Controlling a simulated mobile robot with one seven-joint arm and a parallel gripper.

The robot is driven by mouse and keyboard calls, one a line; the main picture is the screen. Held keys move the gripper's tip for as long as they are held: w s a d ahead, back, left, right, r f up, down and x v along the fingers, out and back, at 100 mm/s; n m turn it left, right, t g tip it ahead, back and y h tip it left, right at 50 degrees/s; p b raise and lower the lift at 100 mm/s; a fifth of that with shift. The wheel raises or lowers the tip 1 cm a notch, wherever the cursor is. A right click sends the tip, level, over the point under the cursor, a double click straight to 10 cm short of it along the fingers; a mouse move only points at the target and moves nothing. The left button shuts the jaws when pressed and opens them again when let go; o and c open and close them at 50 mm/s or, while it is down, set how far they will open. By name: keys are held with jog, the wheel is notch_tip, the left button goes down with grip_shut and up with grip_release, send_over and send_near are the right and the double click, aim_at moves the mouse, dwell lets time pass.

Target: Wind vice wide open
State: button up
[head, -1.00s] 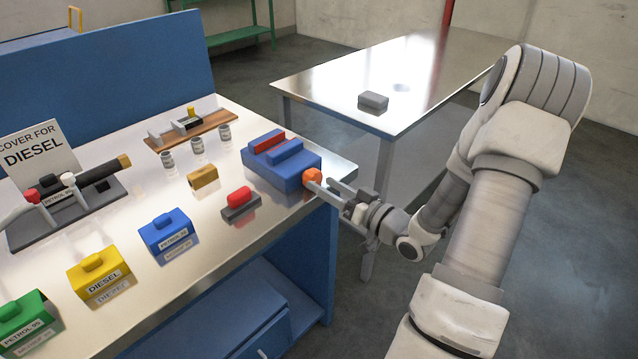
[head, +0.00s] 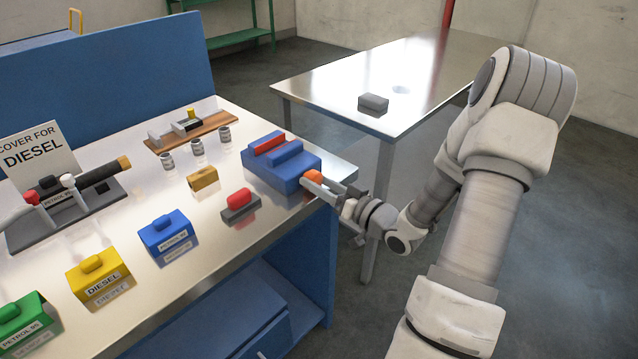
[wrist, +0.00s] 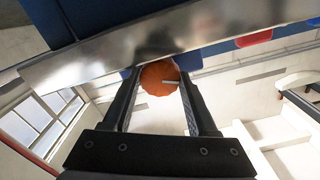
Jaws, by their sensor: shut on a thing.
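The blue vice (head: 283,163) stands at the right front corner of the steel-topped bench, with a red strip (head: 270,144) between its blue jaws. Its orange knob (head: 314,177) sticks out at the bench's front edge. My gripper (head: 316,186) is shut on the orange knob, with a finger on each side of it. In the wrist view the knob (wrist: 159,77) shows between my two dark fingers, with a pale line on its face. The bench edge hides most of the vice in that view.
On the bench (head: 217,229) stand a red block on a grey base (head: 240,206), a brass block (head: 202,178), small cans (head: 197,147) and blue (head: 166,236), yellow (head: 98,277) and green (head: 26,320) covers. A steel table (head: 330,89) with a grey block (head: 373,102) stands behind.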

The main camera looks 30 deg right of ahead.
jog(key=shift+f+n+b, duration=0.1)
jog(key=shift+n+b, duration=0.2)
jog(key=shift+b, duration=0.05)
jog(key=n+b, duration=0.3)
jog(key=shift+f, duration=0.15)
jog(key=n+b, duration=0.4)
jog(key=n, duration=0.1)
jog(key=shift+s+b, duration=0.1)
jog(key=shift+b, duration=0.2)
jog(key=o, duration=1.1)
jog(key=shift+r, duration=0.2)
jog(key=p+v, duration=0.2)
jog(key=v, duration=1.5)
jog(key=shift+s, duration=0.2)
jog(key=shift+r, duration=0.1)
